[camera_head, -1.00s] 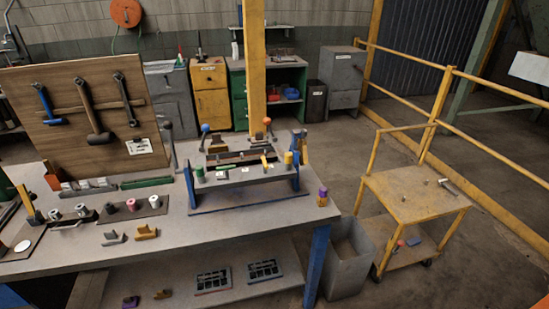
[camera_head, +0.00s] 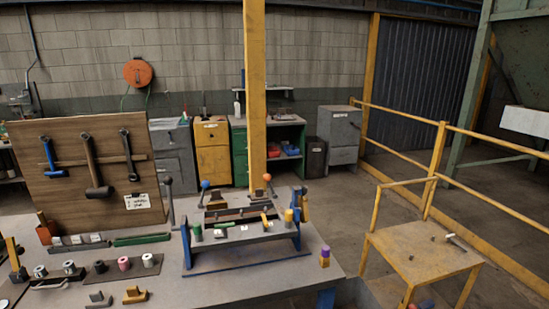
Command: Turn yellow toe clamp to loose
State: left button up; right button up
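A blue-legged fixture (camera_head: 243,238) stands on the workbench, right of centre. A small yellow piece (camera_head: 265,219) lies on the right part of its top; it may be the yellow toe clamp, but it is too small to tell its setting. A green knob (camera_head: 197,233) and a yellow knob (camera_head: 289,216) stand at its front ends. Levers with a blue ball (camera_head: 205,184) and an orange ball (camera_head: 267,177) rise behind it. Neither of my grippers is in view.
The workbench (camera_head: 225,289) carries a wooden tool board (camera_head: 75,170) at left, several small cylinders, loose clamp pieces and a purple-yellow bottle (camera_head: 325,256). A yellow cart (camera_head: 420,260) stands at right before a yellow railing (camera_head: 437,165). Floor (camera_head: 345,207) shows between bench and railing.

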aim_at(265, 224)
jog(key=z, duration=1.95)
jog(key=k, duration=0.35)
jog(key=u, duration=0.6)
